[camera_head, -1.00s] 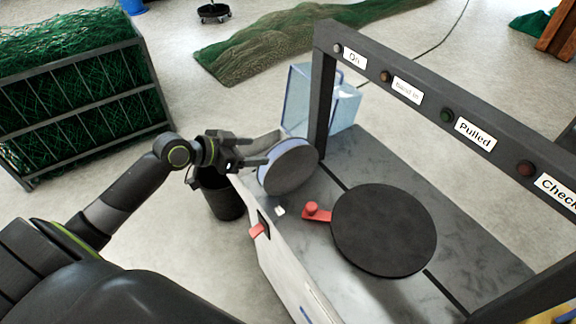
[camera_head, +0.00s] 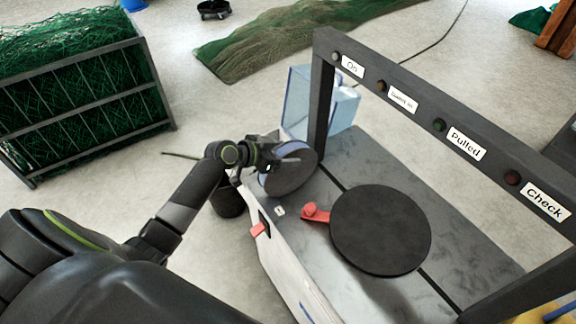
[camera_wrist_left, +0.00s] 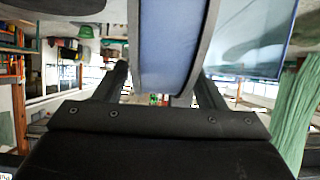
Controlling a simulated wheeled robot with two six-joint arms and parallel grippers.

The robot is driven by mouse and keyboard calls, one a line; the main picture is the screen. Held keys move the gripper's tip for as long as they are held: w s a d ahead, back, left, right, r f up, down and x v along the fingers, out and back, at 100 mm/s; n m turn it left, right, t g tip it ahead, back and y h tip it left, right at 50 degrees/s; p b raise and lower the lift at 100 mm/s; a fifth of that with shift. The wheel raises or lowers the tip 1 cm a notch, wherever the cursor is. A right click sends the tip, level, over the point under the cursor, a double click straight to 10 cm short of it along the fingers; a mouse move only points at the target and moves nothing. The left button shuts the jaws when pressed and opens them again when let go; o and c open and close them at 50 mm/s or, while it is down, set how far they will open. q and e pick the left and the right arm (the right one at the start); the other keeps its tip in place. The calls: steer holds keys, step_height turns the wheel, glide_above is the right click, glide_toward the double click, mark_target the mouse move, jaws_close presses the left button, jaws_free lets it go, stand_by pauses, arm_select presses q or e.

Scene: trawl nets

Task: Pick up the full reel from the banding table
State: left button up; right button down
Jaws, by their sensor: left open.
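The full reel (camera_head: 290,177), with dark grey flanges and a blue wound band, stands tilted on its edge at the far left end of the banding table (camera_head: 395,157). My left gripper (camera_head: 297,153) is at the reel's upper edge, its fingers over it. In the left wrist view, the reel's blue band and rims (camera_wrist_left: 172,45) stand between the two spread fingers (camera_wrist_left: 160,88). The gripper is open; I cannot tell whether a finger touches the reel. The gripper hides the reel's upper left part in the head view. My right gripper is not in view.
A dark frame with labels (camera_head: 440,125) spans the table. A black disc (camera_head: 381,230) and red lever (camera_head: 316,213) lie on the table. A clear blue bin (camera_head: 337,110) stands behind the reel, a black bucket (camera_head: 228,203) beside the table. A cage of green net (camera_head: 80,90) stands left.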

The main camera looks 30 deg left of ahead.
arm_select(q)
steer(key=shift+x, duration=0.95)
steer(key=shift+c, duration=0.4)
jaws_close()
steer(key=shift+r, duration=0.1)
